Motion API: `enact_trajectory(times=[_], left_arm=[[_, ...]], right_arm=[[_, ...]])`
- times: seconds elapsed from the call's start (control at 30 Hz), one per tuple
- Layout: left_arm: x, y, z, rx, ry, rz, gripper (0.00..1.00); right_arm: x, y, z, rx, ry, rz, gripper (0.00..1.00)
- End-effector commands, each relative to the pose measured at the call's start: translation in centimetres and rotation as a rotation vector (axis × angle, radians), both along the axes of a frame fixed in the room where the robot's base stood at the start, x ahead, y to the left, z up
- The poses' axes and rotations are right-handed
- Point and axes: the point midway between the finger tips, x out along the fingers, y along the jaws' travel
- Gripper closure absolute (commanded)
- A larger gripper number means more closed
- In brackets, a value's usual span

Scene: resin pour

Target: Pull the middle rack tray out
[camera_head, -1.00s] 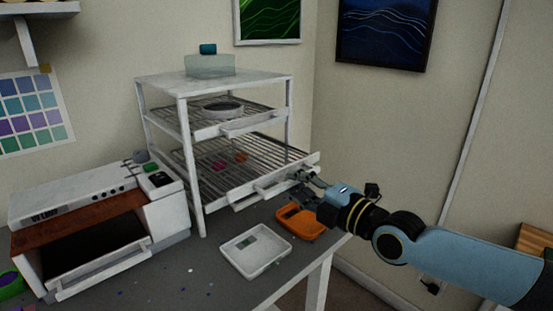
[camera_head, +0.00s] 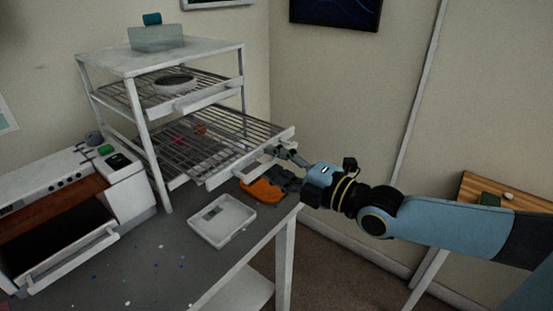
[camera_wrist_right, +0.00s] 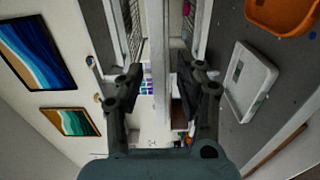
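The white rack (camera_head: 138,118) stands on the grey table against the wall. Its middle rack tray (camera_head: 222,179), a wire grid with a white front bar, sticks out well past the front posts. A pink and an orange piece (camera_head: 200,129) lie far back on it. My right gripper (camera_head: 280,152) is at the tray's front handle, near its right end. My left gripper is not in view.
An upper tray (camera_head: 208,101) holding a round dish (camera_head: 175,83) stays in the rack. Below the pulled tray are an orange tray (camera_head: 258,194) and a white tray (camera_head: 222,222). An open white machine (camera_head: 75,262) stands left.

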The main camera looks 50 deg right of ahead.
Motion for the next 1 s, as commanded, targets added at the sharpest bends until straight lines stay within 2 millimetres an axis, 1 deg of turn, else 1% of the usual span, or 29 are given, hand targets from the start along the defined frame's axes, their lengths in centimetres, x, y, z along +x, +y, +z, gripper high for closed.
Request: enact_trajectory(times=[0.2,0.27,0.33,0.47,0.6,0.73,0.8,0.9,1.0], left_arm=[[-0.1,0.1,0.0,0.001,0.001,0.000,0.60],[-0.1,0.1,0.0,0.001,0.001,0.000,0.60],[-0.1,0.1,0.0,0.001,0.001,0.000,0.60],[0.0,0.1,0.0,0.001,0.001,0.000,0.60],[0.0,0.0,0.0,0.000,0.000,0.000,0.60],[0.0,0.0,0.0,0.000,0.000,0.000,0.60],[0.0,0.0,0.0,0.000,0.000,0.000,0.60],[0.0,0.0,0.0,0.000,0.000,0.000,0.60],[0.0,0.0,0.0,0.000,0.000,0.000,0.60]], right_arm=[[-0.1,0.0,0.1,0.000,-0.001,0.000,0.63],[-0.4,0.0,0.0,0.001,0.000,0.001,0.63],[-1.2,-0.1,0.0,-0.001,0.001,0.002,0.63],[-3.7,-0.3,-0.1,-0.001,0.005,0.002,0.63],[-7.0,-0.5,-0.1,0.000,0.005,0.002,0.63],[-9.6,-0.7,-0.1,0.000,0.004,0.001,0.63],[-10.6,-0.8,-0.1,0.000,0.003,0.001,0.63],[-11.5,-0.9,0.0,0.000,0.001,0.001,0.63],[-11.9,-0.9,0.0,0.000,-0.001,0.001,0.63]])
